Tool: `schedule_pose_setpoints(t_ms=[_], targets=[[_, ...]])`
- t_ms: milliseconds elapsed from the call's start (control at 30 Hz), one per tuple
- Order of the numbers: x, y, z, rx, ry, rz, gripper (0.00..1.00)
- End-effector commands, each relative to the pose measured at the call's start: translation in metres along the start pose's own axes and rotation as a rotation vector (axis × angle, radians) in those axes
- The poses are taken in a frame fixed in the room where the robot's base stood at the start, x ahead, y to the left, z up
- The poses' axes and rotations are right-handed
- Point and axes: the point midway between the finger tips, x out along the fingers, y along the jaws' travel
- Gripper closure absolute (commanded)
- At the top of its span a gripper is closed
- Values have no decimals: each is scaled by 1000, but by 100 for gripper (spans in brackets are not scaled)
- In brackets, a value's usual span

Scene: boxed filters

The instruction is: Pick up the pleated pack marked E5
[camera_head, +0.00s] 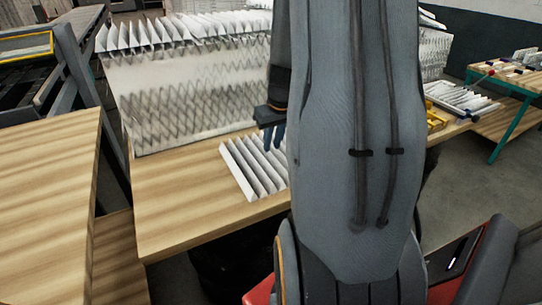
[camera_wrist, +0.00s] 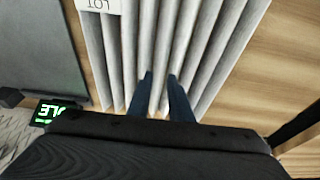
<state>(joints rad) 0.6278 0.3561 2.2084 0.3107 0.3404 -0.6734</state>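A white pleated pack (camera_head: 254,166) lies on the wooden bench. It also fills the middle of the wrist view (camera_wrist: 205,55), with its folds running away from me. A white label on it reads "LOT" upside down; I cannot read an E5 mark. My gripper (camera_head: 274,136) hangs over the pack's far part in the head view. In the wrist view its two dark blue fingers (camera_wrist: 161,76) stand apart over the folds, with pleats showing between them. I cannot tell whether the tips touch the pack. My arm hides the pack's right side in the head view.
A large white pleated block (camera_head: 190,92) stands behind the pack on the bench (camera_head: 175,215). More pleated packs (camera_head: 460,98) and a yellow item (camera_head: 436,121) are to the right. A small green-lettered display (camera_wrist: 50,112) shows in the wrist view. The bench left of the pack is clear.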

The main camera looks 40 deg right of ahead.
Motion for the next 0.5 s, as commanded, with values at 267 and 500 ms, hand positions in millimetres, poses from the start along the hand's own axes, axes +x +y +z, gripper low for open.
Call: schedule_pose_setpoints(t_ms=[267,500], targets=[[30,1,2,1,-3,-1,81],[38,1,1,0,-1,1,81]])
